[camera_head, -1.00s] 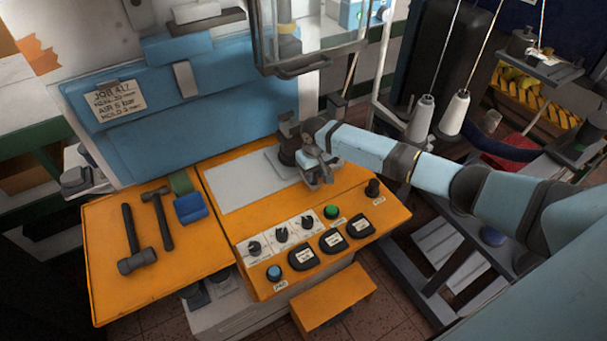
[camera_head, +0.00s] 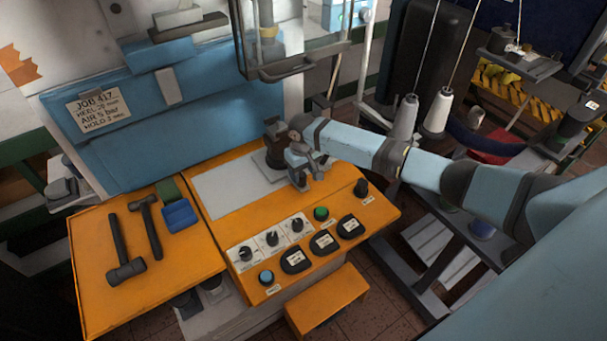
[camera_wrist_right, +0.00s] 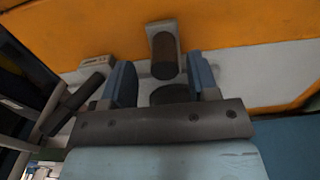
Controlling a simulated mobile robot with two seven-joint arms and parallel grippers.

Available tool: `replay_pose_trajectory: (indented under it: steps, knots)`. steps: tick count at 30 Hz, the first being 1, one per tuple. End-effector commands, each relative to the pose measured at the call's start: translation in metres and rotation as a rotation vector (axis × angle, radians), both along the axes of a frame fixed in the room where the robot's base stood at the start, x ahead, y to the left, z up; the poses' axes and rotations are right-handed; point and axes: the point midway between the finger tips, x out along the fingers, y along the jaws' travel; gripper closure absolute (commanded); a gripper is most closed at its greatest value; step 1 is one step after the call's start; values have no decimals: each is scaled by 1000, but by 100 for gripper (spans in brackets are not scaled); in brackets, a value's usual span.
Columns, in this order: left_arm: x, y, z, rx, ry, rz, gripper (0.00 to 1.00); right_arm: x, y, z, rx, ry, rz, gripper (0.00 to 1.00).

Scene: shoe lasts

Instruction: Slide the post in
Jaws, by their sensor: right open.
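The post appears as a dark upright cylinder (camera_head: 274,143) on a grey plate at the back right of the orange machine top. In the right wrist view a brown-black cylinder (camera_wrist_right: 165,56) on a light grey block lies ahead of and between the fingertips. A second dark round piece (camera_wrist_right: 169,93) sits nearer the palm; I cannot tell if both belong to the post. My right gripper (camera_head: 303,176) is just in front of the post; its open blue fingers (camera_wrist_right: 163,80) show no grip on anything. My left gripper is out of view.
A control panel with knobs, a green button (camera_head: 321,213) and dark push pads lies in front of my right gripper. Two hammers (camera_head: 121,252) and a blue block (camera_head: 180,215) lie on the left orange shelf. A clear guard (camera_head: 290,35) hangs above the post.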

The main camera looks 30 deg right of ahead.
Motion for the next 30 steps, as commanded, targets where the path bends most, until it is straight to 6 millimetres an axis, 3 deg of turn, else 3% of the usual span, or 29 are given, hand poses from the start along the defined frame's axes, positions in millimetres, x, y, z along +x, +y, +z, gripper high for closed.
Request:
replay_pose_trajectory:
  steps: [9,15,21,30]
  knots:
    - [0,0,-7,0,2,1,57,1,-2,72,-1,-5,0,46]
    - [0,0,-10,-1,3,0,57,0,-2,106,0,-3,-2,46]
    - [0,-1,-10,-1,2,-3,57,0,-3,121,-1,-2,-2,46]
    - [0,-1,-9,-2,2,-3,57,0,-3,122,-1,-1,-2,46]
